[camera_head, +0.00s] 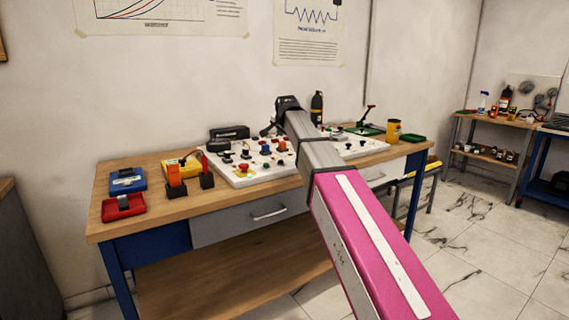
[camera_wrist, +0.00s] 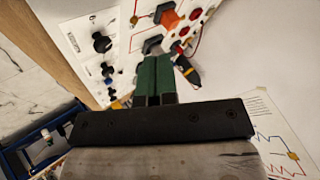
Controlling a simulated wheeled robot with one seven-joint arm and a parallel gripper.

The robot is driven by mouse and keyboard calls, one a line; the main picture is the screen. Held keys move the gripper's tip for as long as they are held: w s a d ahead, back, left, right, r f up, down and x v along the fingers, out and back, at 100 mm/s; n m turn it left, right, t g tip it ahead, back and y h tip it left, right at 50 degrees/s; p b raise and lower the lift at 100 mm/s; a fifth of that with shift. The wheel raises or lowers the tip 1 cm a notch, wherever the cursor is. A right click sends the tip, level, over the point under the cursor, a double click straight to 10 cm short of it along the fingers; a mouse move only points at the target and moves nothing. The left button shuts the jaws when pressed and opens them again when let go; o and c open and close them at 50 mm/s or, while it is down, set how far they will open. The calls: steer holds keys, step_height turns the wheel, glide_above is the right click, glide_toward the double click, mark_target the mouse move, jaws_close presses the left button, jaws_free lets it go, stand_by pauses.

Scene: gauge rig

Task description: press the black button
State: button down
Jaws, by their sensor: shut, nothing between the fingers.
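The white control panel (camera_head: 268,173) lies on the wooden workbench (camera_head: 130,220) and bears several small black, red, blue and green controls. A black control (camera_head: 227,157) shows near its left end. The wrist view shows a row of black knobs or buttons, one of them large and round (camera_wrist: 102,43), on a white panel at the left. I cannot tell which one is the black button. My gripper (camera_wrist: 157,60) is shut and empty, its green fingers together. In the wrist view its tips are over the panel area, right of the black row; I cannot judge their height.
Blue (camera_head: 126,180) and red (camera_head: 123,206) boxes and orange-and-black parts (camera_head: 175,175) stand at the bench's left end. A black bottle (camera_head: 317,106) stands at the back. A yellow can (camera_head: 393,130) is at the right. My pink arm hides part of the bench's middle.

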steer(key=shift+f, duration=4.4)
steer(key=shift+f, duration=0.25)
steer(key=shift+f, duration=0.2)
steer(key=shift+f, duration=0.5)
steer(key=shift+r, duration=0.95)
steer(key=shift+r, duration=0.1)
steer(key=shift+r, duration=2.4)
